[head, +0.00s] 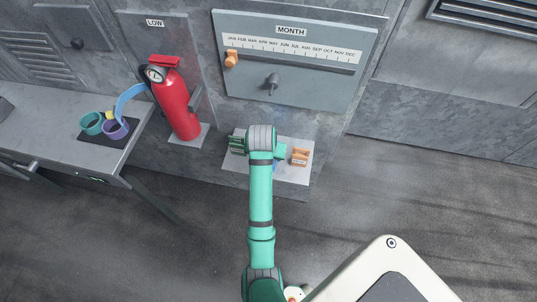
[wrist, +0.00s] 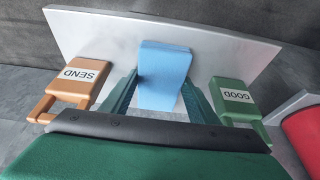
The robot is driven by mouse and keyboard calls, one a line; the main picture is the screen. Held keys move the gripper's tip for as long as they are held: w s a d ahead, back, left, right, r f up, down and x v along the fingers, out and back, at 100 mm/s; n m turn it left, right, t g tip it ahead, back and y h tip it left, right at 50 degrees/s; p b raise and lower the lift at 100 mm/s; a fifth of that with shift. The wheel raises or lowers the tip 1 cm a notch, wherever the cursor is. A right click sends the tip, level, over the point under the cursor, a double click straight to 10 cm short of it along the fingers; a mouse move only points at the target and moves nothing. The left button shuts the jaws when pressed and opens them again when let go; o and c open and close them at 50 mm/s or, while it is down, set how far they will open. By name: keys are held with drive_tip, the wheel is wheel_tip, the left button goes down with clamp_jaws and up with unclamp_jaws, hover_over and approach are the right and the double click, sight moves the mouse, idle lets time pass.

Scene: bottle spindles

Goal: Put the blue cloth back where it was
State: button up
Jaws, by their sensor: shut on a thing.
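The blue cloth (wrist: 165,62) shows in the wrist view as a folded light-blue block between the two green fingers of my gripper (wrist: 160,80). The gripper is shut on it. The cloth is over or on the pale grey shelf (wrist: 95,22); I cannot tell whether it touches the surface. In the head view only a small blue patch of the cloth (head: 275,166) shows beside my wrist, and my arm hides the rest.
An orange SEND block (wrist: 82,76) and a green GOOD block (wrist: 235,97) flank the cloth on the shelf. A red fire extinguisher (head: 174,100) stands to the left. A MONTH panel (head: 290,85) is on the wall above.

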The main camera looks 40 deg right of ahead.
drive_tip(key=o, duration=0.9)
drive_tip(key=shift+w, duration=0.1)
drive_tip(key=shift+o, duration=0.2)
drive_tip(key=shift+a, duration=0.1)
drive_tip(key=shift+r, duration=0.15)
